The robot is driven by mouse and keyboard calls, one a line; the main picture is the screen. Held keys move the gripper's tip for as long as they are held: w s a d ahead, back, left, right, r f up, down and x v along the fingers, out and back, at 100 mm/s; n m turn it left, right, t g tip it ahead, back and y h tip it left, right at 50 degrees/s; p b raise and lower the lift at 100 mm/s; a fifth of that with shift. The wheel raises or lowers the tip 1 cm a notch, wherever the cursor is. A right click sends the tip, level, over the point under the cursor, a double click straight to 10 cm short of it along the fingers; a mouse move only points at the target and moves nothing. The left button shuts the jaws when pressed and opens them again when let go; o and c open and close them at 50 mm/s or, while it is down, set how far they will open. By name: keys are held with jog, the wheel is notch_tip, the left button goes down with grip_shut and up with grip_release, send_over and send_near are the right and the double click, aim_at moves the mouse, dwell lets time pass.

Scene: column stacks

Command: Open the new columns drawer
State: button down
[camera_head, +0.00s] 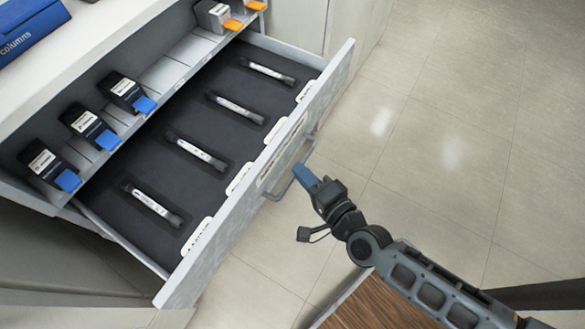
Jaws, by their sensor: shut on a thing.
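The drawer (263,180) is pulled well out of the cabinet, and its dark tray shows from above. Several slim columns (195,152) with white labels lie in recesses in the tray, each opposite a white tag at the front edge. The drawer's handle (279,190) is a thin metal bar on the outer face of the front panel. The exact finger contact is small in this view. The label on the drawer front is too small to read.
Black holders with blue tabs (85,122) and grey ones with orange tabs (217,16) stand on the shelf behind the drawer. A blue box marked "columns" (28,27) sits on the white top. The tiled floor (430,150) to the right is clear.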

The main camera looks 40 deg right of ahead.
jog(key=shift+s, duration=0.15)
jog(key=c, duration=1.2)
grip_release()
jog(key=shift+o, duration=0.2)
jog(key=v, duration=0.7)
jog(key=shift+s, duration=0.35)
jog(key=s+r+n+p, duration=0.3)
jog(key=s+r+n, duration=0.2)
jog(key=r, duration=0.5)
jog(key=s+r+n+y+p, duration=0.1)
jog(key=s+r+n+p, duration=0.2)
jog(key=r, duration=0.7)
jog(key=s+a+r+n+g+p, duration=0.1)
jog(key=s+r+n+p, duration=0.2)
jog(key=s+r+n, duration=0.3)
notch_tip(320, 180, up, 4)
jog(key=n, duration=0.4)
jog(key=shift+s+p, duration=0.3)
jog(key=shift+s, duration=0.1)
